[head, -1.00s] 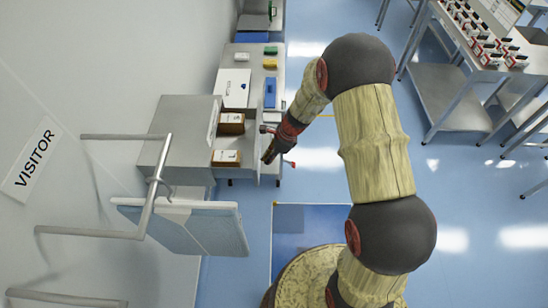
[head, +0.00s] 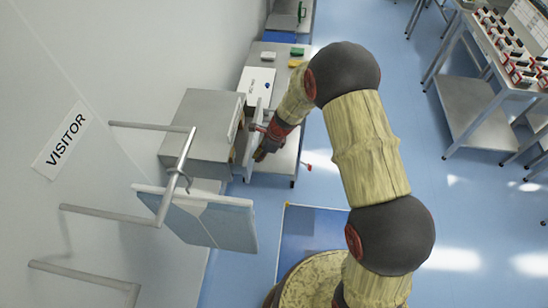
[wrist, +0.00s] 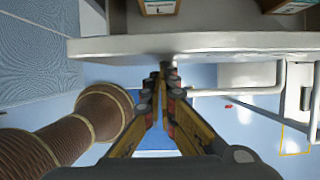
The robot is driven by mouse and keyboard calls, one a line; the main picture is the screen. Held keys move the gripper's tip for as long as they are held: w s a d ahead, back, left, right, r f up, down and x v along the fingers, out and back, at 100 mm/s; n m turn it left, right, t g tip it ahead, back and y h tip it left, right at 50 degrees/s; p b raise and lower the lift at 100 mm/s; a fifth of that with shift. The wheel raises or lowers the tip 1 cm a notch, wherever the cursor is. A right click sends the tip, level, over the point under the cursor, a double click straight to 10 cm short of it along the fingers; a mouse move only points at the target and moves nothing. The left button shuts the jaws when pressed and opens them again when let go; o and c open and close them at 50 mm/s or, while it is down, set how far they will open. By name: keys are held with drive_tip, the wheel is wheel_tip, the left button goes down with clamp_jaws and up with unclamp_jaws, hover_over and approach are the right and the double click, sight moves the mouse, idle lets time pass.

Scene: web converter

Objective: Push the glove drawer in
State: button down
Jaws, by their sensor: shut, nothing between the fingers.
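The glove drawer is in the grey metal cabinet (head: 205,105) against the wall. Its pale front panel (head: 249,160) stands a short way out from the cabinet. In the wrist view the drawer front (wrist: 105,47) runs across the top, with parts of boxes (wrist: 158,6) behind it inside the drawer. My gripper (head: 260,155) is at the outer side of the drawer front. In the wrist view its fingers (wrist: 162,72) are shut and empty, with the tips at the panel; exact contact is hard to tell.
A blue-grey padded panel (head: 215,225) and metal wall rails (head: 95,212) are near the cabinet. A bench with a white case (head: 256,85) stands beyond. A pale bar (wrist: 235,92) lies right of my fingers. Blue floor is open to the right.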

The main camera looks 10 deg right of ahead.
sight(251, 152)
drive_tip(key=shift+w+a+p, duration=0.1)
drive_tip(key=shift+w+a, duration=0.15)
drive_tip(key=shift+a, duration=0.55)
drive_tip(key=shift+w+a+p, duration=0.15)
drive_tip(key=shift+w+a, duration=0.15)
drive_tip(key=shift+a, duration=0.5)
drive_tip(key=shift+w+a+p, duration=0.1)
drive_tip(key=shift+w+a, duration=0.15)
drive_tip(key=shift+a, duration=0.55)
drive_tip(key=shift+d, duration=0.5)
drive_tip(key=s+d+r+b, duration=0.1)
drive_tip(key=s+d+r, duration=0.1)
drive_tip(key=d+r, duration=0.4)
drive_tip(key=v, duration=0.3)
drive_tip(key=shift+a+r, duration=0.2)
drive_tip(key=shift+a, duration=0.15)
